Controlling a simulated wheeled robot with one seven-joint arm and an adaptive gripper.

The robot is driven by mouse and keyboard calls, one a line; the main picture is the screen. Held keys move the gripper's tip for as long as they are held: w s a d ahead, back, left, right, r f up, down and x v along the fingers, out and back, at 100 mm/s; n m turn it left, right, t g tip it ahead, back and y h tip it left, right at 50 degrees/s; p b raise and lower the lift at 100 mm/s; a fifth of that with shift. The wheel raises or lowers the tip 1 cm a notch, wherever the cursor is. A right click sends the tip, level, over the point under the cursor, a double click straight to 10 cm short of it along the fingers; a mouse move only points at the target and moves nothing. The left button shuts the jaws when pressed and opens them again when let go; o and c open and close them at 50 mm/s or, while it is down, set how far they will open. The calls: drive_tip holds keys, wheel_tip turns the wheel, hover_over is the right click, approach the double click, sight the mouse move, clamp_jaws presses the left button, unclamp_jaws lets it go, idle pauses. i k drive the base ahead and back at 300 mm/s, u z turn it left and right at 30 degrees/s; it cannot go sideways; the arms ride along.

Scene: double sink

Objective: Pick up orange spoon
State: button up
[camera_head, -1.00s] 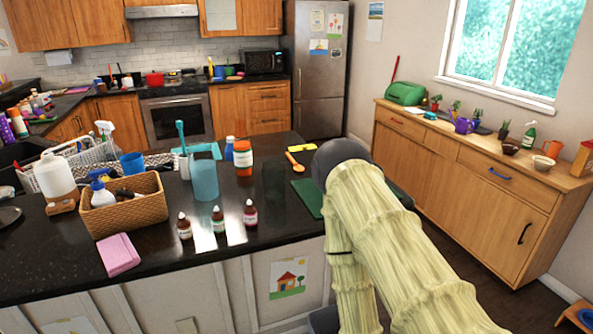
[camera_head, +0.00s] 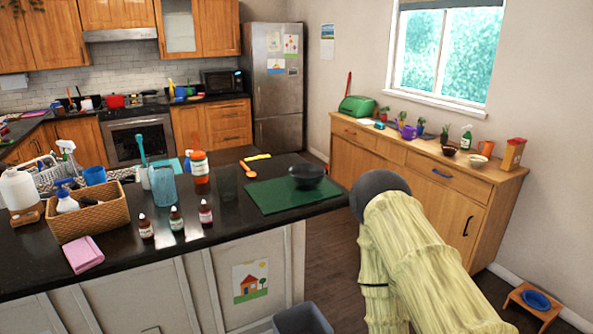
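The orange spoon (camera_head: 258,171) lies on the dark counter, near its far edge. It is just behind the green mat and to the right of the orange-and-white bottle. A small yellow item lies right behind it. The spoon is in clear view, with nothing in front of it. My arm, in a pale yellow sleeve with a dark rounded joint, rises at the lower right, beyond the counter's right end. My gripper is not in view.
A green mat (camera_head: 272,196) with a black bowl (camera_head: 307,175) lies on the counter's right end. A grey bin (camera_head: 302,320) is below the counter.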

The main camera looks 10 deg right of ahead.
sight(250, 173)
drive_tip(key=z, duration=1.4)
drive_tip(key=i, duration=1)
drive_tip(key=u, duration=1.45)
